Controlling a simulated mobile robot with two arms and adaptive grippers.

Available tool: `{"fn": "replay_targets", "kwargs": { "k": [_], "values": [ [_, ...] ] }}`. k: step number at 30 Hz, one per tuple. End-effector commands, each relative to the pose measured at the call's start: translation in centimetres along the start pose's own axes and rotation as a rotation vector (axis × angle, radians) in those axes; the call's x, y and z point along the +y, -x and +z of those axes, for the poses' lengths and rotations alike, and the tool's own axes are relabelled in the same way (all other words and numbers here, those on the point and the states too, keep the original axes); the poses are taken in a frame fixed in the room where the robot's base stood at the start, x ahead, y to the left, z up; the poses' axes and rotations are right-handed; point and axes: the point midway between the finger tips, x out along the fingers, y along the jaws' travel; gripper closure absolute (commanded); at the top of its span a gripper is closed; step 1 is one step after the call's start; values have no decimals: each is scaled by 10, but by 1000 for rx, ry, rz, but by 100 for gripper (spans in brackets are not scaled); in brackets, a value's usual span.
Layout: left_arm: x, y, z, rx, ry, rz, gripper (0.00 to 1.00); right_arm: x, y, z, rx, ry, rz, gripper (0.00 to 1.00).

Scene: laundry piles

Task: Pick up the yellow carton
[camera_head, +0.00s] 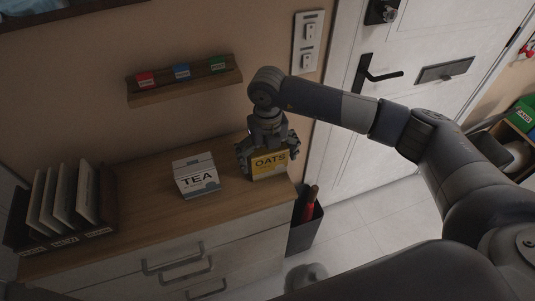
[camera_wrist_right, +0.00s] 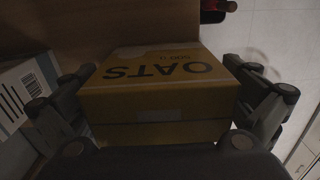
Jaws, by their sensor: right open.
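The yellow carton (camera_head: 269,164), labelled OATS, stands on the wooden top of a dresser (camera_head: 228,185), near its right end. My right gripper (camera_head: 267,150) comes down over it from above, with its fingers at the carton's sides. In the right wrist view the yellow carton (camera_wrist_right: 158,92) sits between the two open fingers (camera_wrist_right: 168,112). A small gap seems to show at the right finger; contact at the left finger cannot be told. My left gripper is not in view.
A white TEA carton (camera_head: 197,176) stands just left of the yellow carton, and also shows in the right wrist view (camera_wrist_right: 22,90). A file rack (camera_head: 68,208) stands farther left. A small wall shelf (camera_head: 185,82) hangs above. A dark bin (camera_head: 305,228) stands right of the dresser.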

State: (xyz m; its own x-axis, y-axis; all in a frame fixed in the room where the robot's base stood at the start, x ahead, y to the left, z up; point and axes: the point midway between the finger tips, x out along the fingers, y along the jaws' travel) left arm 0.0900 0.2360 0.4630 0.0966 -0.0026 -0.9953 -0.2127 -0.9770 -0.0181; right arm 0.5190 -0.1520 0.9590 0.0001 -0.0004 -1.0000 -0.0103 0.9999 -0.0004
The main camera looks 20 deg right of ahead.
Motion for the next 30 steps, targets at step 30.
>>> {"fn": "replay_targets", "kwargs": {
  "k": [30],
  "values": [
    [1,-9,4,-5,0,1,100,0,8,1,-3,2,2,37]
  ]
}}
